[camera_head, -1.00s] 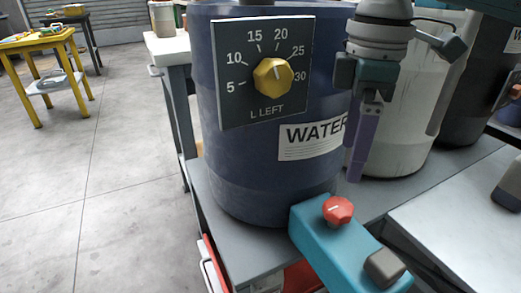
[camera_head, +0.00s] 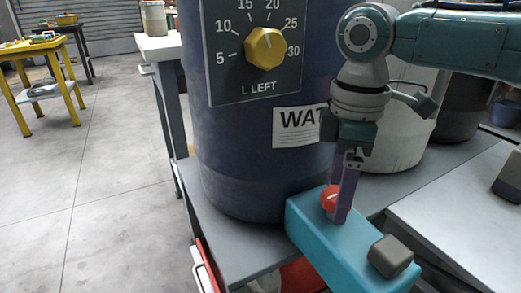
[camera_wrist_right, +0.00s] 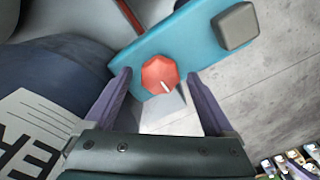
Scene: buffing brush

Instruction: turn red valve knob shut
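The red valve knob (camera_head: 328,197) sits on top of a teal block (camera_head: 318,236) at the front of the bench. Its white mark shows in the right wrist view, where the knob (camera_wrist_right: 160,75) lies ahead of and between my two purple fingers. My right gripper (camera_head: 343,205) points down at the knob, and a finger hides part of it in the head view. The right wrist view shows the fingers (camera_wrist_right: 157,92) apart, one on each side of the knob, with gaps; I see no contact. My left gripper is not in view.
A dark blue water barrel (camera_head: 235,150) with a yellow dial (camera_head: 265,47) stands close behind the block. A grey square knob (camera_head: 390,256) is on the block's near end. A white barrel (camera_head: 400,140) stands behind my right arm.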

